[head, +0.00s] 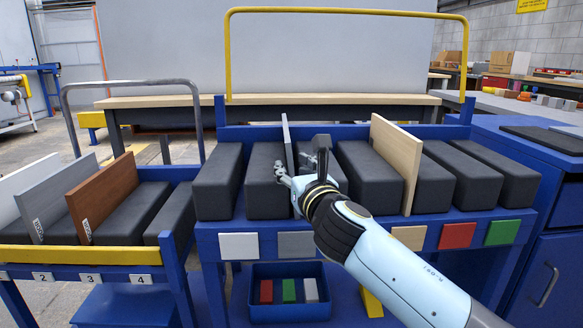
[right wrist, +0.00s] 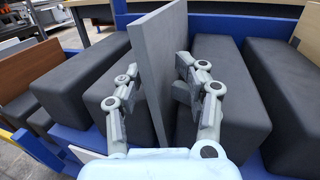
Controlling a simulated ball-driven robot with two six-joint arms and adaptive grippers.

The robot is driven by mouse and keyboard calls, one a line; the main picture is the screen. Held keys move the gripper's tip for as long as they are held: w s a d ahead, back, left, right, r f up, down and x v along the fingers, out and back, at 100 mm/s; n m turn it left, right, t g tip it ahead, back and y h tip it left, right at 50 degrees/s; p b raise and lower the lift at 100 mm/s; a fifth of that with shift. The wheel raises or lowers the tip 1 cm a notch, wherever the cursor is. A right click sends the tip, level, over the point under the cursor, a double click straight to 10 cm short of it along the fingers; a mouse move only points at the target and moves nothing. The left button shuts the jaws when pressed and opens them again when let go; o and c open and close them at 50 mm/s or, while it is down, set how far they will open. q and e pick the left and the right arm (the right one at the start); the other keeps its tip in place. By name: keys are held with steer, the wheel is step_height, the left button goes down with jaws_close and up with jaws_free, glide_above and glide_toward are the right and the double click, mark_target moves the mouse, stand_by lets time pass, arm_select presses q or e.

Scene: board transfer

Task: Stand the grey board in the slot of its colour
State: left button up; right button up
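A grey board (head: 287,145) stands upright between two black blocks of the blue rack, in line with the grey tag (head: 296,244) on the rack's front. My right gripper (head: 302,168) reaches it from the front. In the right wrist view the grey board (right wrist: 158,60) stands between the fingers, one on each side. The fingers look spread, with the board's right face showing clear of the right finger; whether the left fingertip touches it I cannot tell. The board's lower edge is hidden between the blocks. My left gripper is not in view.
A pale wooden board (head: 396,150) stands further right in the rack. The left cart (head: 95,256) holds a brown board (head: 105,195), another grey board (head: 58,190) and a whitish one (head: 18,185). A blue bin (head: 290,312) with small blocks sits below. A yellow rail (head: 229,60) rises behind the rack.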

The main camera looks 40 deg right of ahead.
steer(key=v, duration=1.1)
steer(key=shift+s+a, duration=0.15)
steer(key=shift+s, duration=0.25)
